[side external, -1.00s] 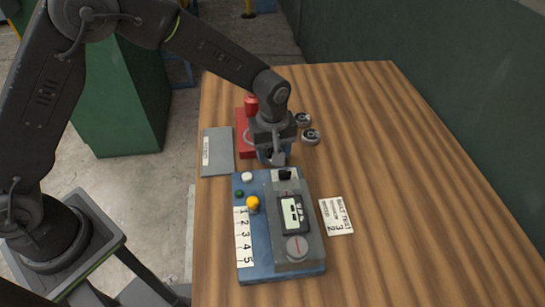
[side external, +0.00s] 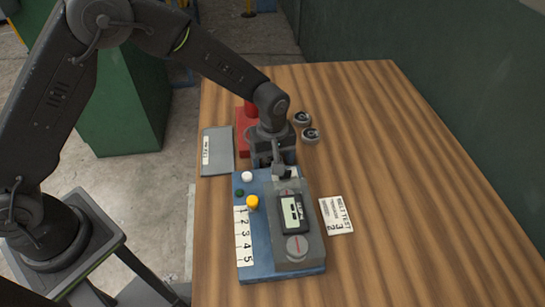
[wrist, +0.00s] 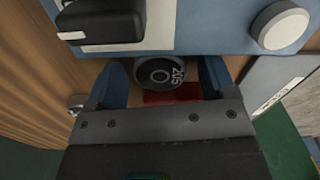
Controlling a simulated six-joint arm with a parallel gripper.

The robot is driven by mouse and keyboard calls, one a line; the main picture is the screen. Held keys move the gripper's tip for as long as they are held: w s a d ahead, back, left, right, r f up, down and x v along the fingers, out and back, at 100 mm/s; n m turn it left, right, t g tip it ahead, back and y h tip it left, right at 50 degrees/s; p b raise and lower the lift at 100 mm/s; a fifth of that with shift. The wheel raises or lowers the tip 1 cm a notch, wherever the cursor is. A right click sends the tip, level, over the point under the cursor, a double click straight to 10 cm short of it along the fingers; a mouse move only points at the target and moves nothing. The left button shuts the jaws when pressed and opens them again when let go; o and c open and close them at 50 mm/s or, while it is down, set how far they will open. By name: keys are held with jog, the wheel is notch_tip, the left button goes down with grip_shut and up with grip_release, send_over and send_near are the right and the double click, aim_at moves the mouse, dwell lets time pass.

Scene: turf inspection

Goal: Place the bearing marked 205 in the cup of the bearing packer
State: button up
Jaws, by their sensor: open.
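The bearing marked 205 (wrist: 160,74) is a dark disc with white figures. In the wrist view it lies between the two blue fingers of my gripper (wrist: 163,67). The fingers are open, with a gap visible on each side of it. My gripper also shows in the side view (side external: 275,163), low behind the blue unit, and hides this bearing there. A red thing (side external: 242,132), probably the bearing packer, stands behind my gripper. The packer's cup is hidden.
Two other bearings (side external: 302,118) (side external: 310,135) lie right of my gripper. The blue unit (side external: 250,270), with knobs and a grey panel, stands close in front. A grey plate (side external: 216,155) lies left and a white card (side external: 336,216) lies right. The table's right side is clear.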

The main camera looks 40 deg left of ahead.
notch_tip(320, 180, up, 11)
notch_tip(320, 180, up, 9)
jog(key=m+t, duration=0.1)
jog(key=m, duration=0.1)
send_over(273, 159)
jog(key=s+a, duration=0.5)
jog(key=s+a+r+m+t, duration=0.2)
jog(key=s+a+m, duration=0.2)
jog(key=s, duration=0.5)
jog(key=s+a+r+m+t, duration=0.2)
jog(key=s+a+r+m, duration=0.1)
jog(key=s, duration=0.6)
jog(key=shift+a+m, duration=0.65)
jog(key=shift+m, duration=0.05)
jog(key=shift+s+a+f+t, duration=0.2)
jog(key=shift+s+t, duration=0.1)
jog(key=shift+s, duration=0.1)
jog(key=shift+c, duration=1.2)
jog(key=shift+d, duration=0.1)
